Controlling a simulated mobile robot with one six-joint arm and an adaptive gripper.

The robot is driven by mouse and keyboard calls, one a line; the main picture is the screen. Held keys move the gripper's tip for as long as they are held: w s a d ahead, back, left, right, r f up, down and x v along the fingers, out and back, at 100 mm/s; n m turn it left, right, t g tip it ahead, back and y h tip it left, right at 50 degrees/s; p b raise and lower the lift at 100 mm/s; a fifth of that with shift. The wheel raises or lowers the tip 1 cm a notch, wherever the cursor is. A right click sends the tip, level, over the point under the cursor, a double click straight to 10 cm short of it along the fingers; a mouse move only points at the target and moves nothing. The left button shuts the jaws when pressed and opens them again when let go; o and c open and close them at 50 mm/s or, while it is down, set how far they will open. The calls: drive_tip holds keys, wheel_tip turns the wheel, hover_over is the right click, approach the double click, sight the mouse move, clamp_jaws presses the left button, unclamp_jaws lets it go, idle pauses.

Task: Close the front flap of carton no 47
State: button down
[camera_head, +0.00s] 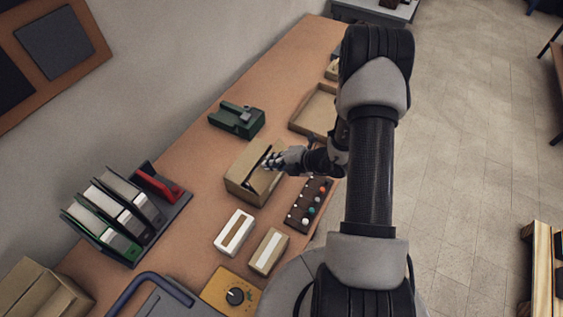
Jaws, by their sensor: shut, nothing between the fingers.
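A tan carton (247,182) stands on the brown bench in the middle of the view. Its top shows a dark gap along the side by my gripper, and a flap there appears partly raised. No number can be read on it, so I cannot tell if it is no 47. My gripper (270,163) is shut and empty. It is at the carton's upper right side, over the flap edge; I cannot tell whether it touches. My gripper and arm hide part of the carton's right side.
A green device (237,119) stands behind the carton, and an open tan tray (313,113) lies to its right. A dark board with coloured balls (309,204) and two small boxes (234,231) (268,250) lie in front. Binders (118,218) stand at left.

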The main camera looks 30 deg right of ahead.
drive_tip(key=shift+w+a+f, duration=0.2)
drive_tip(key=shift+w+r+p, duration=0.1)
drive_tip(key=shift+p, duration=0.2)
drive_tip(key=shift+w+a+g, duration=0.15)
drive_tip(key=shift+g, duration=0.25)
